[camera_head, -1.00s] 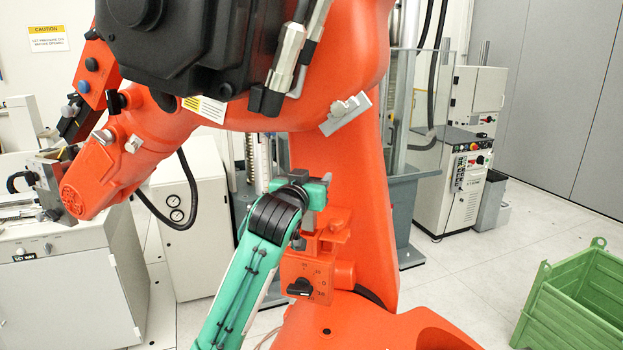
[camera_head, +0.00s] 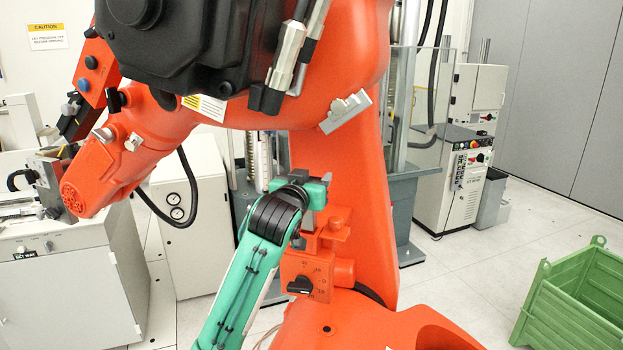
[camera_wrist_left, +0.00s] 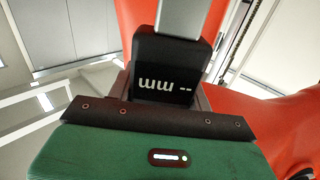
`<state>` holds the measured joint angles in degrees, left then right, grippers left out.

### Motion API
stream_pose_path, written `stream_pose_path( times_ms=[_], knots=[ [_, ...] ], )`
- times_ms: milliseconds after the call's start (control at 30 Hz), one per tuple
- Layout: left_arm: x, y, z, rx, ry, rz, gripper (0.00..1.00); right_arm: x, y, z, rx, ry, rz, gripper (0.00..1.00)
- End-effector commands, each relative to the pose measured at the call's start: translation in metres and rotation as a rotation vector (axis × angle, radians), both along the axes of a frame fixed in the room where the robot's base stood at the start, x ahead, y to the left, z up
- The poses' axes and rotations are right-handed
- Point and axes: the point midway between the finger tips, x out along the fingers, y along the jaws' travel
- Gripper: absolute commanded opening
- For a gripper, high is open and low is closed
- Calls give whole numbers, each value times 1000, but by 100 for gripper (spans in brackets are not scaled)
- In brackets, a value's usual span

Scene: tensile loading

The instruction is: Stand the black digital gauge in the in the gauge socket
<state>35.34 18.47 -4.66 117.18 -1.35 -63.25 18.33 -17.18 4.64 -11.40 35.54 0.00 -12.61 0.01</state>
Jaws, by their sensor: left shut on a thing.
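The black gauge (camera_wrist_left: 168,62) shows in the left wrist view, its display reading "mm" upside down. In the head view my left gripper (camera_head: 314,188) is in front of the orange column, at the end of my teal arm. My right gripper is not in view.
A large orange robot arm (camera_head: 335,150) with a black housing (camera_head: 190,45) fills the middle and overhangs my gripper. A dial box (camera_head: 303,276) is below the bracket. A green crate (camera_head: 565,300) stands at right; grey-white cabinets stand behind. Floor before the crate is clear.

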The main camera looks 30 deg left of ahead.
Motion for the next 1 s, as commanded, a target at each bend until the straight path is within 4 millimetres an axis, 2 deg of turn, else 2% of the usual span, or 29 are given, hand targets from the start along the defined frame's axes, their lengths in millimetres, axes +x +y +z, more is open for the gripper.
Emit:
stream_pose_path(
  times_ms=[267,1000],
  knots=[
    [0,0,-6,0,-1,0,20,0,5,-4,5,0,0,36],
    [0,0,-20,0,-1,0,20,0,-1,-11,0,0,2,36]
  ],
)
